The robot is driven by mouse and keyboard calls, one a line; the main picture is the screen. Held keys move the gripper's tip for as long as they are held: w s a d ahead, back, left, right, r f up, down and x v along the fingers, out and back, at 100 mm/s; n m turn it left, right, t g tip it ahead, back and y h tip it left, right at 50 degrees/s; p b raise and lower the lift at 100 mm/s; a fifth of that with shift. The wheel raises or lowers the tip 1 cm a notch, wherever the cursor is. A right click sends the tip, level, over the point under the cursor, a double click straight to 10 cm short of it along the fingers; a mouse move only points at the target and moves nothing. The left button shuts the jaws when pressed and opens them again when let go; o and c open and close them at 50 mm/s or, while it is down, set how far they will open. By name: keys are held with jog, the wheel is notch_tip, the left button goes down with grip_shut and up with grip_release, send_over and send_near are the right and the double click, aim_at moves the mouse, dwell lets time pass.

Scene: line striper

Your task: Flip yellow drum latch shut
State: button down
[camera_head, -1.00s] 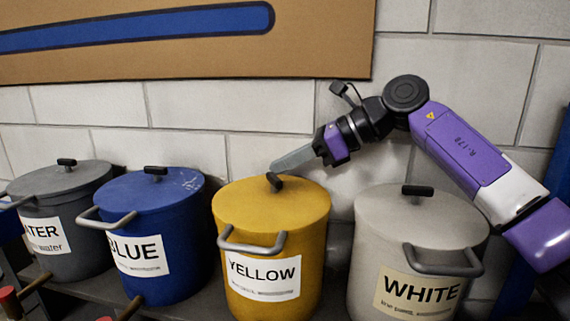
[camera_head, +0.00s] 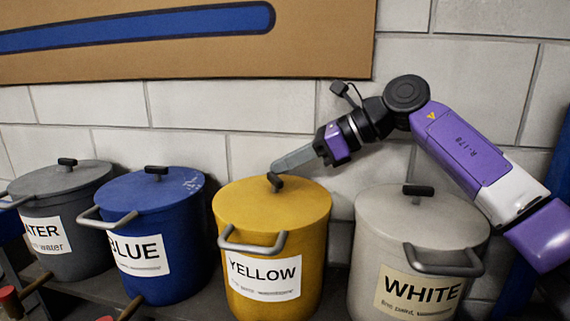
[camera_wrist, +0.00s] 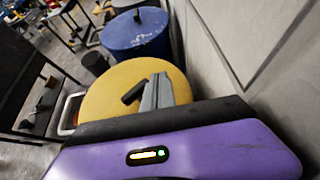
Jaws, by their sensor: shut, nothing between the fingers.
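The yellow drum (camera_head: 262,262) stands between the blue and white drums, its label facing forward. Its black latch (camera_head: 275,183) is on top of the yellow lid and sits at a slant, unlike the level bars on the neighbouring lids. My gripper (camera_head: 277,169) comes in from the right, shut and empty, its grey fingertips right at the latch's upper end. In the wrist view the black latch (camera_wrist: 134,92) lies just left of my grey fingers (camera_wrist: 157,92). I cannot tell whether they touch.
The blue drum (camera_head: 155,205) is on the left, with the grey water drum (camera_head: 60,183) beyond it. The white drum (camera_head: 420,222) stands on the right, below my arm. A block wall (camera_head: 230,105) rises close behind. A looped handle (camera_head: 252,247) juts from the yellow drum's front.

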jog(key=shift+s+d+f+b, duration=0.1)
jog(key=shift+s+f+b, duration=0.05)
jog(key=shift+s+b, duration=0.5)
jog(key=shift+s, duration=0.2)
jog(key=shift+a, duration=0.2)
jog(key=v, duration=0.3)
jog(key=b+v, duration=0.1)
jog(key=v, duration=0.2)
jog(key=w+v, duration=0.1)
jog(key=v, duration=0.1)
jog(key=shift+s+d+b, duration=0.1)
jog(key=shift+d+b, duration=0.3)
jog(key=shift+d, duration=0.05)
jog(key=shift+d, duration=0.1)
